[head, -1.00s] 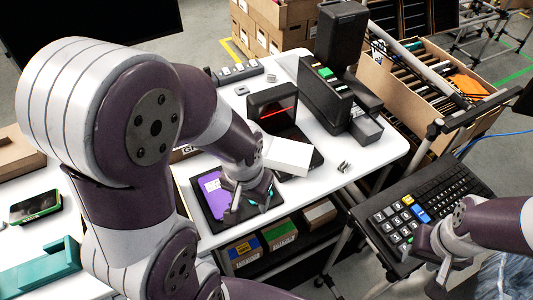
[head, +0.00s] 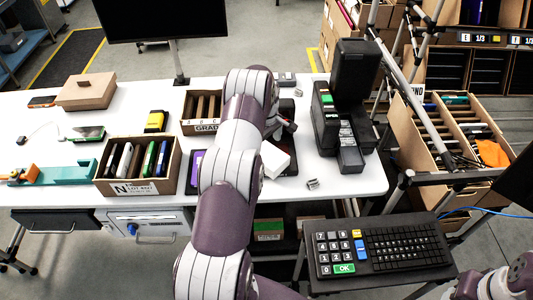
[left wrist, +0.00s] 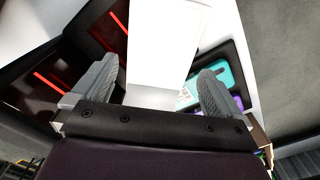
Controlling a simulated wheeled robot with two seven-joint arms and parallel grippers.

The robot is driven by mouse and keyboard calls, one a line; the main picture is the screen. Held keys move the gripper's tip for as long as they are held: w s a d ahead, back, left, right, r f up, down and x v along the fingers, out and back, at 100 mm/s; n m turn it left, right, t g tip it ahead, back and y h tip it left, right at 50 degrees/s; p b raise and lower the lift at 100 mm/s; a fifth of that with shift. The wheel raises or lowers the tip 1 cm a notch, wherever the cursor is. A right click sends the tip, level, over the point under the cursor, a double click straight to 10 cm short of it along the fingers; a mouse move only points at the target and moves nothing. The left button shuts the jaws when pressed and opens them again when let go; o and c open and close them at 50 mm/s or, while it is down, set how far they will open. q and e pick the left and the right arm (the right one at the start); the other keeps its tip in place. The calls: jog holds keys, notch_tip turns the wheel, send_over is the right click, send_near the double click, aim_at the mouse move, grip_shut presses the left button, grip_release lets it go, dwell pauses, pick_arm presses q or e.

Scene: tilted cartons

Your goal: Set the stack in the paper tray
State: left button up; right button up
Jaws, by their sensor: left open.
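In the left wrist view the white stack (left wrist: 165,45) shows between and beyond my fingers. My left gripper (head: 284,127) is open at the far side of the stack; its fingers (left wrist: 155,84) are spread, and I cannot tell whether they touch it. My right gripper (head: 466,287) is at the bottom right, partly cut off, and its jaws are unclear. No paper tray can be made out for certain; a black machine (head: 328,118) with a low front part stands right of the stack.
A black tray (head: 191,184) with a purple item lies left of my arm, partly hidden. Open cartons (head: 140,186) and (head: 188,127) stand on the table. A keypad and keyboard stand (head: 380,250) is in front at right.

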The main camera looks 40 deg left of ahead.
aim_at(267, 153)
pick_arm(q)
jog(key=f+p, duration=0.1)
jog(key=a+f+p, duration=0.1)
jog(key=shift+s+a+f, duration=0.1)
jog(key=shift+a+f, duration=0.05)
jog(key=shift+f, duration=0.2)
jog(key=shift+d+f+p, duration=0.15)
jog(key=shift+d+f, duration=0.1)
jog(key=shift+f, duration=0.3)
jog(key=shift+d+f+p, duration=0.15)
jog(key=shift+d+f, duration=0.1)
jog(key=shift+f, duration=0.25)
jog(key=shift+d+f, duration=0.1)
jog(key=shift+d, duration=0.05)
jog(key=shift+a+f, duration=0.15)
jog(key=shift+a, duration=0.05)
jog(key=shift+c, duration=1.2)
jog(key=shift+a, duration=0.1)
jog(key=c, duration=0.8)
jog(key=shift+c, duration=0.6)
pick_arm(e)
notch_tip(267, 153, up, 3)
jog(key=shift+s+f, duration=0.1)
